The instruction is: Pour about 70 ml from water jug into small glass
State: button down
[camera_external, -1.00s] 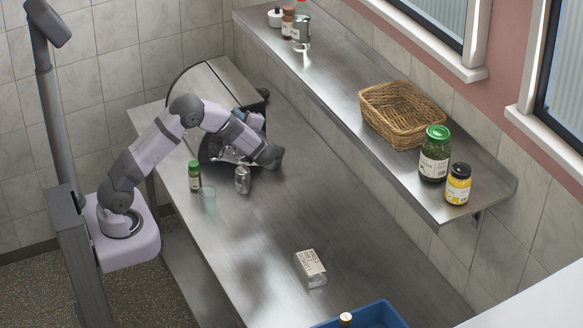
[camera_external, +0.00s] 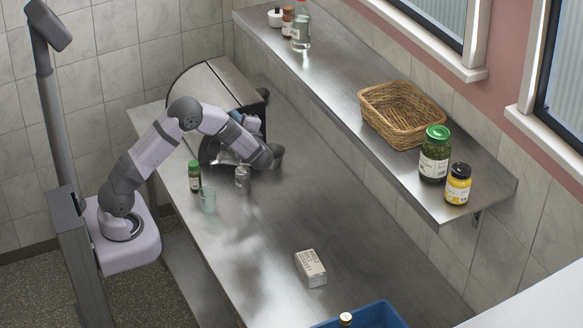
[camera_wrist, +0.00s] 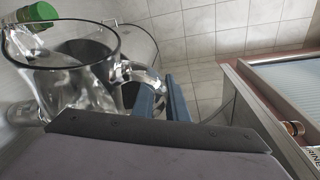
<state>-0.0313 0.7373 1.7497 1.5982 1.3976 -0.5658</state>
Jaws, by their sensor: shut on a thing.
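The water jug (camera_wrist: 62,88) is clear glass and fills the left of the wrist view. My gripper (camera_wrist: 160,98) has its blue fingers shut at the jug's handle. Whether water is flowing cannot be seen.
A white labelled box (camera_external: 311,268) and blue bin (camera_external: 372,316) are farther along the counter (camera_external: 330,215). A wicker basket (camera_external: 402,114) and jars sit on the shelf.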

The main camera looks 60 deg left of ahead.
jog(key=shift+s+b, duration=0.25)
jog(key=shift+b, duration=0.05)
jog(key=shift+w+n, duration=0.15)
jog(key=shift+n, duration=0.15)
dwell(0.7)
jog(key=shift+f+b, duration=0.2)
jog(key=shift+b, duration=0.3)
dwell(1.3)
jog(key=r+p, duration=0.1)
jog(key=p, duration=0.1)
jog(key=shift+w+a+r+m+p, duration=0.2)
jog(key=shift+w+r+m+p, duration=0.15)
jog(key=shift+w+m+p, duration=0.05)
jog(key=shift+w+a+m+p, duration=0.15)
jog(key=shift+w+m+p, duration=0.35)
jog(key=shift+p, duration=0.3)
jog(key=shift+w+a+f+m+g+h+p, duration=0.1)
jog(key=shift+w+f+m+g+h+p, duration=0.15)
jog(key=shift+w+m+g+h+p, duration=0.35)
jog(key=shift+m+p, duration=0.3)
jog(key=shift+m, duration=0.1)
jog(key=shift+w+f, duration=0.1)
jog(key=shift+f, duration=0.05)
